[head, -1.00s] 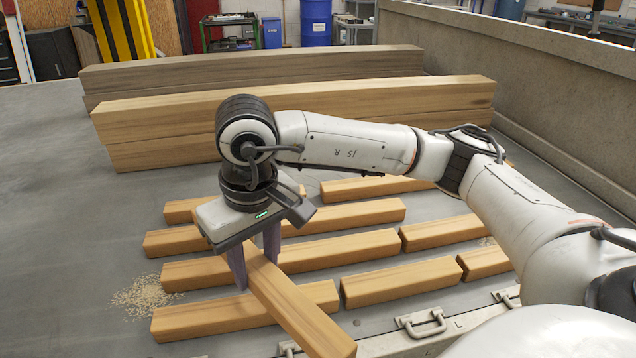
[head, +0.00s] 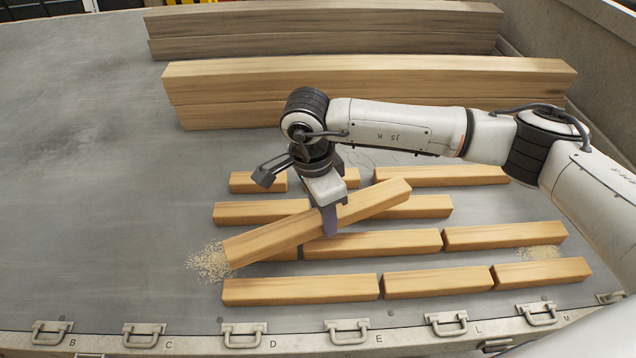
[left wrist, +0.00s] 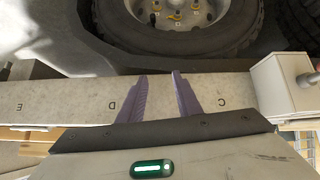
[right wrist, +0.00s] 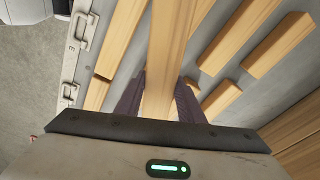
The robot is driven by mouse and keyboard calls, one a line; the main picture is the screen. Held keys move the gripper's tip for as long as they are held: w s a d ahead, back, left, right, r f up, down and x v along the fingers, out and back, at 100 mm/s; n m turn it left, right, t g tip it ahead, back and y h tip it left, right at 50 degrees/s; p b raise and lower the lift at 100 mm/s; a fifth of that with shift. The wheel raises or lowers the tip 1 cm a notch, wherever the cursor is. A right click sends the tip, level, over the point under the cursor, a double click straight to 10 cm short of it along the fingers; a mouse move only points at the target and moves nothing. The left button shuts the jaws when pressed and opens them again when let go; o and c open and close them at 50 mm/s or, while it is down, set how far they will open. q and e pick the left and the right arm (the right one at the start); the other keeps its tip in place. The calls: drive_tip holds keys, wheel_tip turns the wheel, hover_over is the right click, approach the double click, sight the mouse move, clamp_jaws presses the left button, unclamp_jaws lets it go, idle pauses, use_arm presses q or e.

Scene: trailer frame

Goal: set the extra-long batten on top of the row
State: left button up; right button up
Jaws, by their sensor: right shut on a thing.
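My right gripper (head: 330,232) is shut on a light wooden batten (head: 265,240), gripping it around the middle. The held batten looks longer than the loose ones below. It lies slantwise over the rows, its left end nearer me and its right end farther away. Whether it touches the battens beneath, I cannot tell. In the right wrist view the held batten (right wrist: 170,40) runs between the fingers. The front row has three battens end to end: a left one (head: 300,291), a middle one (head: 437,282) and a right one (head: 541,273). My left gripper (left wrist: 155,76) is open and empty.
More rows lie behind, including a batten (head: 372,244) partly below the held one, and another (head: 440,176) farther back. Long stacked beams (head: 370,80) stand behind. Sawdust (head: 208,262) lies at the left. The bed's left side (head: 90,200) is clear. Latches line the front edge (head: 340,338).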

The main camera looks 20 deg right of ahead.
sight(313, 213)
drive_tip(key=m+p, duration=0.1)
drive_tip(key=r+m+p, duration=0.1)
drive_tip(key=m, duration=0.1)
drive_tip(key=shift+w+a, duration=0.2)
drive_tip(key=shift+a, duration=0.2)
drive_tip(key=shift+w+a+f+m+g, duration=0.1)
drive_tip(key=shift+f+m+g, duration=0.15)
drive_tip(key=shift+m, duration=0.55)
drive_tip(key=shift+f+b, duration=1.5)
drive_tip(key=shift+f, duration=1.55)
drive_tip(key=shift+f+b, duration=0.35)
drive_tip(key=shift+b, duration=0.1)
drive_tip(key=o, duration=1.4)
drive_tip(key=r, duration=0.7)
drive_tip(key=a+r+b, duration=0.1)
drive_tip(key=r, duration=0.2)
drive_tip(key=shift+w+a+r, duration=0.1)
drive_tip(key=shift+w+r, duration=0.05)
